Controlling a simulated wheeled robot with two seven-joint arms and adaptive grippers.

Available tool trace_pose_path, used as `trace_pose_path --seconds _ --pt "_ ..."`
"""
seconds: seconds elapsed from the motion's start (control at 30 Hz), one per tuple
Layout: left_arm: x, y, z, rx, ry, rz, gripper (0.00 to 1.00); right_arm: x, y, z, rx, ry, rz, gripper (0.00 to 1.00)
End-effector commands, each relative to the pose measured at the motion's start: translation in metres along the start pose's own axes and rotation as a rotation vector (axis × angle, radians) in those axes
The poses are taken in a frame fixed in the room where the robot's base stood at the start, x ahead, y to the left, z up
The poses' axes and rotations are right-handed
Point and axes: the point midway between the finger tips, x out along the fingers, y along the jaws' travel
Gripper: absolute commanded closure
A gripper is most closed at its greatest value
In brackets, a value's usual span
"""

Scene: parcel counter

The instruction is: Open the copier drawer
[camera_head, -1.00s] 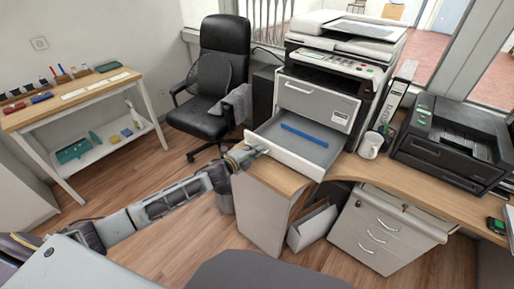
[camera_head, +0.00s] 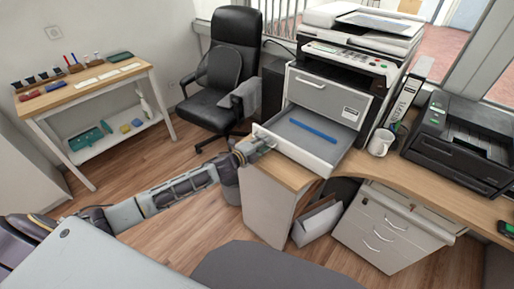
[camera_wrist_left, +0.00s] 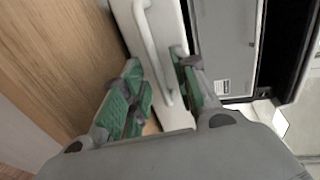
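The copier (camera_head: 330,53) stands on the desk at the upper middle of the head view. Its lower drawer (camera_head: 290,152) is pulled out, with a grey tray floor and a blue strip (camera_head: 313,130) inside. My left gripper (camera_head: 262,143) is at the left front corner of this drawer. In the left wrist view, my left gripper (camera_wrist_left: 156,62) has its green-padded fingers apart, one on each side of the white bar handle (camera_wrist_left: 146,32) on the drawer front. A gap shows between fingers and handle. My right gripper is out of view.
A white mug (camera_head: 380,142) and a black printer (camera_head: 456,140) stand right of the copier on the wooden desk. A drawer cabinet (camera_head: 385,230) is below. A black office chair (camera_head: 225,75) stands behind my left arm. Open floor lies left of the desk.

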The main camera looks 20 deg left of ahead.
Motion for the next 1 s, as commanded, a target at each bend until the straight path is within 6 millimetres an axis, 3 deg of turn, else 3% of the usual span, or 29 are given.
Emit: trace_pose_path --seconds 0.27,1.0 --pt "-0.009 0.001 0.0 0.0 0.0 0.002 0.71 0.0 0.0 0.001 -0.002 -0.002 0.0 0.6" --pt "-0.06 0.001 0.0 0.0 0.0 0.002 0.71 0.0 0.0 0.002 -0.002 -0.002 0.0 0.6"
